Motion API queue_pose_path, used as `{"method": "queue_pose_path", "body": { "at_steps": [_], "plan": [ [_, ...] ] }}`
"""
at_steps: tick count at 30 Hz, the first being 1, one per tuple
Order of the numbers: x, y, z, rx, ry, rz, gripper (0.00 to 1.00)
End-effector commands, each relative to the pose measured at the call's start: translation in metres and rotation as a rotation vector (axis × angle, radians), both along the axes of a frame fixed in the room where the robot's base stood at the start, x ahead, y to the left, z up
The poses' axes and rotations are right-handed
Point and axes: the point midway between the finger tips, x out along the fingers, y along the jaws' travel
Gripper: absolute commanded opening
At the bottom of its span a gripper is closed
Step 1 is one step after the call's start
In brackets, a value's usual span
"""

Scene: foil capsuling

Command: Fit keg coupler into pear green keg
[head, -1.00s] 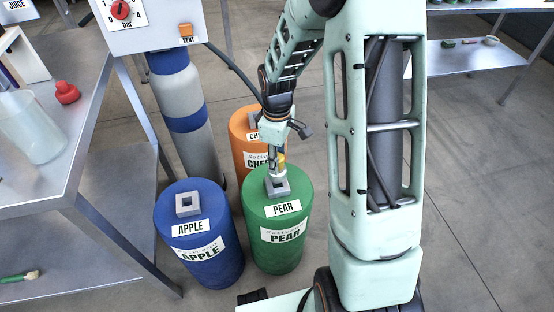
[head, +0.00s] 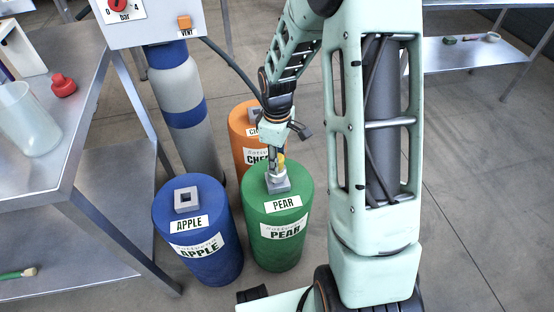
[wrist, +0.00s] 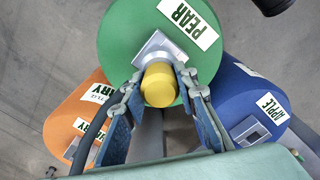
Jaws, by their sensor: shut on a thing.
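The green keg (head: 280,235) labelled PEAR stands on the floor between the blue and orange kegs. A grey square socket (head: 278,186) sits on its top; it also shows in the wrist view (wrist: 152,48). My gripper (head: 277,163) is directly above this socket, pointing down. In the wrist view my gripper (wrist: 160,95) has its two fingers around the keg coupler, whose yellow end (wrist: 159,84) shows between the fingertips. The coupler's grey lower part meets or sits just over the socket; how deep it is in cannot be told.
The blue APPLE keg (head: 197,240) stands close on the left, with an empty square socket (head: 186,199). The orange CHERRY keg (head: 243,125) stands behind. A grey and blue cylinder (head: 188,110) and a metal table (head: 60,150) are at left. Floor right of my arm is clear.

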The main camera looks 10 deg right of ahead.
Motion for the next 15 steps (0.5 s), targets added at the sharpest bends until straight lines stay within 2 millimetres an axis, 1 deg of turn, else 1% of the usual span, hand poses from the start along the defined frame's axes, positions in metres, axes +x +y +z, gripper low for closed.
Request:
{"method": "queue_pose_path", "body": {
  "at_steps": [15],
  "plan": [
    [0.0,0.0,-0.013,-0.001,-0.001,0.0,0.0]
  ]
}}
